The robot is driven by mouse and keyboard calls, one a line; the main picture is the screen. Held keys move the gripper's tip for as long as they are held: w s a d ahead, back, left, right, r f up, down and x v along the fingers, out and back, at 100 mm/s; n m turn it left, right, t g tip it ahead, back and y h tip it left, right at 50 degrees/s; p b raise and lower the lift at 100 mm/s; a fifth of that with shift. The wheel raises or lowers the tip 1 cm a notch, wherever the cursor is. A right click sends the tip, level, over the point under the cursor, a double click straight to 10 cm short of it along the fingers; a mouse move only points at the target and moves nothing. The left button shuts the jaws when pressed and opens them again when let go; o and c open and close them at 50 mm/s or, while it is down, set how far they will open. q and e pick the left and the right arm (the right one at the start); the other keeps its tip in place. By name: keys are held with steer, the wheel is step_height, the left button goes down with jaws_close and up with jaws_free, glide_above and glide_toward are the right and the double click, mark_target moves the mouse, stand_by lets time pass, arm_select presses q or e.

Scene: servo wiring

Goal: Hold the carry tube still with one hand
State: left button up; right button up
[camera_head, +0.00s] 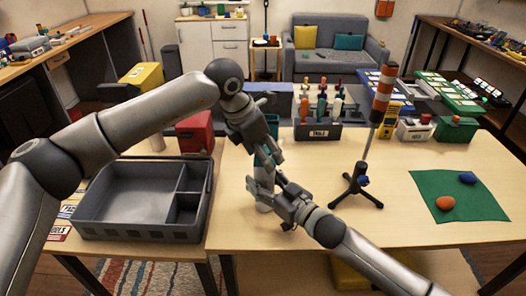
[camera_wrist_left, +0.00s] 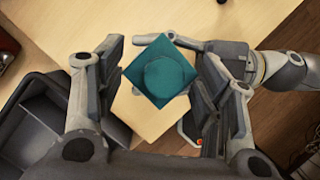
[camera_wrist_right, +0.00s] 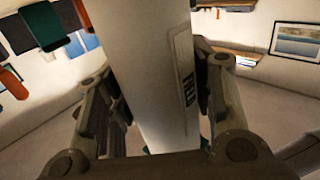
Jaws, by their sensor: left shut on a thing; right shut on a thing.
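The carry tube (camera_head: 264,207) stands upright on the light wooden table, pale, with a teal top. In the right wrist view the tube (camera_wrist_right: 145,70) runs between my right fingers and has a label on its side. My right gripper (camera_head: 270,186) is shut on its lower body. My left gripper (camera_head: 267,150) comes down from above, shut on the teal cap. In the left wrist view the square teal cap (camera_wrist_left: 160,72) lies between the left fingers. In the head view the grippers hide much of the tube.
A grey compartment tray (camera_head: 125,210) stands left of the tube. A stand with an orange-striped sleeve (camera_head: 358,185) is to the right, then a green mat (camera_head: 455,207) with orange and blue pieces. A tool holder (camera_head: 317,132) and a red box (camera_head: 195,131) are behind.

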arm_select(q)
steer(key=shift+s+d+r, duration=0.15)
steer(key=shift+s+d, duration=0.1)
steer(key=shift+d, duration=0.05)
steer(key=shift+w+a+r, duration=0.1)
steer(key=shift+r, duration=0.65)
steer(key=shift+w+a+r, duration=0.1)
steer(key=shift+r, duration=0.6)
arm_select(e)
steer(key=shift+f, duration=0.2)
arm_select(q)
steer(key=shift+r, duration=1.85)
arm_select(e)
steer(key=o, duration=1.2)
steer(key=shift+c, duration=0.2)
arm_select(q)
steer(key=shift+c, duration=0.2)
arm_select(e)
steer(key=shift+r, duration=0.1)
